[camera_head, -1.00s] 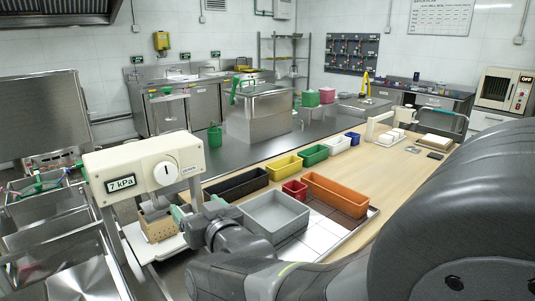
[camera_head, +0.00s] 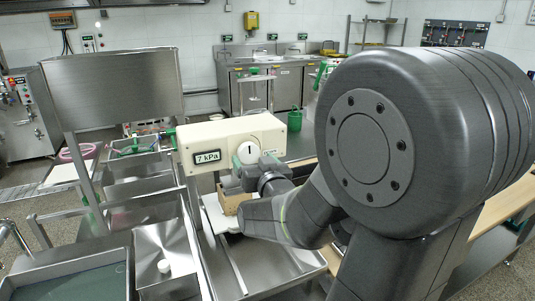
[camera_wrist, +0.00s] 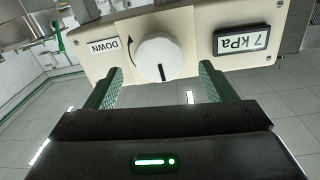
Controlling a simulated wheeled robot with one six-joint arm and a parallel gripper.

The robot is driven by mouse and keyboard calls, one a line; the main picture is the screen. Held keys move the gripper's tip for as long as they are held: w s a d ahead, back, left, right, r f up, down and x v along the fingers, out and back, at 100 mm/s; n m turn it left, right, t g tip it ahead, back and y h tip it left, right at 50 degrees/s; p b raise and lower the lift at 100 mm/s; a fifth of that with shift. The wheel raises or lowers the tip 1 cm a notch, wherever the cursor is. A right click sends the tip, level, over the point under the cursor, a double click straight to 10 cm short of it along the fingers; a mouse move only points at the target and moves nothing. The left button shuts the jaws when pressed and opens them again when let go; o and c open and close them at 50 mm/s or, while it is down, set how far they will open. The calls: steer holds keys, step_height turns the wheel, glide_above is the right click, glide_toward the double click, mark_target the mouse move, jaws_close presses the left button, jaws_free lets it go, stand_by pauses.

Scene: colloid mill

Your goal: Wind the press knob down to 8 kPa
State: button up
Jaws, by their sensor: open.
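The press is a cream box (camera_head: 205,134) with a round white knob (camera_head: 248,152) on its front and a display (camera_head: 207,157) reading 7 kPa. In the wrist view the knob (camera_wrist: 159,58) has a dark pointer line. My gripper (camera_wrist: 160,84) is open, with one green finger to each side of the knob's lower part. I cannot tell whether the fingers touch it. In the head view my gripper (camera_head: 245,168) is at the knob, partly covering it.
A tan perforated box (camera_head: 229,199) stands on a white plate below the press. Steel sinks (camera_head: 165,250) are at the left, and a raised steel panel (camera_head: 113,88) stands behind them. My arm hides much of the right side.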

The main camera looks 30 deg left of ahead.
mark_target(250, 155)
steer(key=shift+x, duration=1.75)
steer(key=shift+c, duration=0.3)
steer(key=c, duration=0.9)
steer(key=shift+f, duration=0.15)
